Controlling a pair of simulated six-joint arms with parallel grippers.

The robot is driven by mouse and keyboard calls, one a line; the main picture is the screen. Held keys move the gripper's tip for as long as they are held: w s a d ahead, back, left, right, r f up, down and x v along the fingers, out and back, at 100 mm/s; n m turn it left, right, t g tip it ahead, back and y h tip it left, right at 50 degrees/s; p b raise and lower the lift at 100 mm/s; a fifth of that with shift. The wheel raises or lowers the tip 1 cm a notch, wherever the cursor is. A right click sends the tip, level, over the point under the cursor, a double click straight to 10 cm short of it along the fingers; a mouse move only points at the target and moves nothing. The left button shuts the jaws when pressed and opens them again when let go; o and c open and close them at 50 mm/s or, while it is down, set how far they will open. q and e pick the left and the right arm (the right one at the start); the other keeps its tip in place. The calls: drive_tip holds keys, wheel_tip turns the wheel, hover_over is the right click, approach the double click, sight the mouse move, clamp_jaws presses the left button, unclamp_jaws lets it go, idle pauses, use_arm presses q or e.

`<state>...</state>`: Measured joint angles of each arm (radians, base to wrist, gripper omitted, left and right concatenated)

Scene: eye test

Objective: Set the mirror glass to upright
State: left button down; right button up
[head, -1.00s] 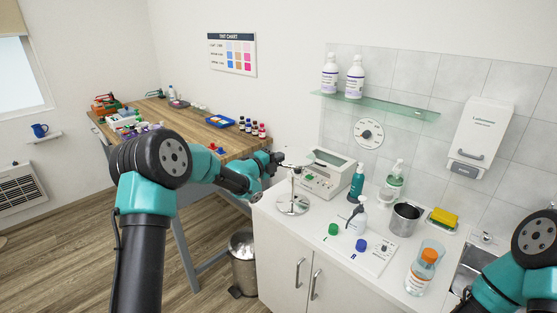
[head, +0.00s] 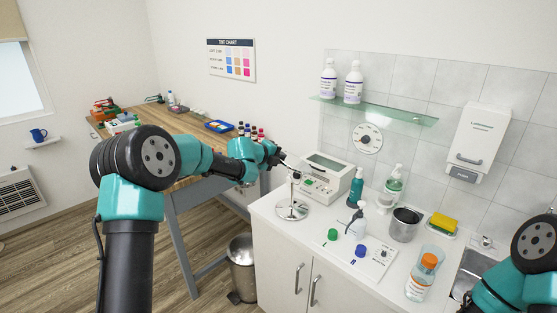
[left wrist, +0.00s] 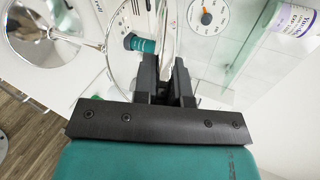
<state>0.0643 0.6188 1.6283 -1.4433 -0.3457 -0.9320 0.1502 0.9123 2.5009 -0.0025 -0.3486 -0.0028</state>
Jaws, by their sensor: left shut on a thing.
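The mirror stands on the counter on a round chrome base (head: 292,209) with a thin upright post. Its mirror glass (head: 289,166) at the top of the post is small and nearly edge-on in the head view. It looks tilted, but the exact angle is hard to tell. In the left wrist view the glass (left wrist: 122,42) shows as a thin-rimmed circle. My left gripper (head: 281,161) is at the near-left edge of the glass. Its black fingers (left wrist: 166,72) are shut on that rim. My right gripper is out of view; only part of my right arm shows.
A white device (head: 325,178) stands just behind the mirror. A wooden table (head: 180,125) is behind my left arm. A bin (head: 241,262) stands on the floor.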

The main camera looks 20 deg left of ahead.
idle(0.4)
use_arm(q)
drive_tip(key=c, duration=1.2)
unclamp_jaws()
drive_tip(key=shift+o, duration=0.2)
drive_tip(key=v, duration=1.7)
drive_tip(key=shift+r, duration=0.25)
drive_tip(key=shift+s, duration=0.1)
drive_tip(key=shift+c, duration=0.5)
